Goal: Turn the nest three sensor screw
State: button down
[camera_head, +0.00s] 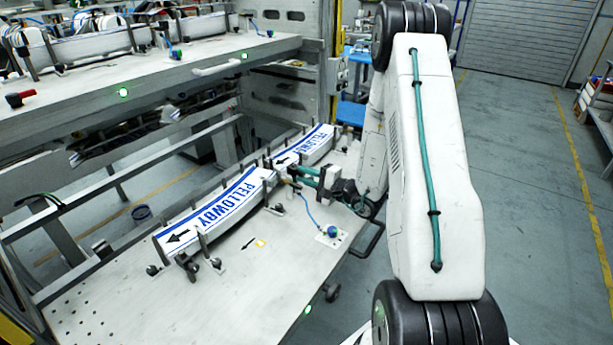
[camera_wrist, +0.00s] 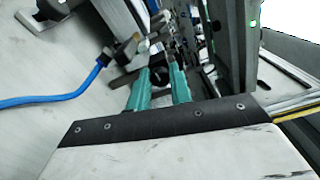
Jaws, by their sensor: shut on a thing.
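My gripper (camera_wrist: 160,72) has two teal fingers, closed on a small dark part that looks like the sensor screw (camera_wrist: 157,75). In the head view my gripper (camera_head: 297,172) reaches in from the right, low beside the label stacks. The sensor, an orange-and-dark fitting (camera_wrist: 124,50) with a blue cable (camera_wrist: 55,100), sits just left of the fingertips in the wrist view. The cable also shows in the head view (camera_head: 308,212). The screw is too small and hidden behind my fingers there, and its turn angle cannot be told.
Two stacks of labels printed PELLOWBY (camera_head: 220,212) and (camera_head: 305,148) lie between dark posts on the pale shelf (camera_head: 130,290). A blue plug (camera_head: 332,232) stands near its right edge. An upper shelf (camera_head: 150,85) overhangs at the back left. The floor (camera_head: 540,180) at right is clear.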

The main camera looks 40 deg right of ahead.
jog(key=n, duration=0.6)
jog(key=shift+f, duration=0.1)
jog(key=n, duration=0.5)
jog(key=shift+n, duration=0.4)
jog(key=c, duration=1.5)
grip_release()
jog(key=shift+c, duration=0.2)
jog(key=shift+s, duration=0.1)
jog(key=v, duration=0.7)
jog(key=shift+s+d, duration=0.15)
jog(key=shift+s, duration=0.15)
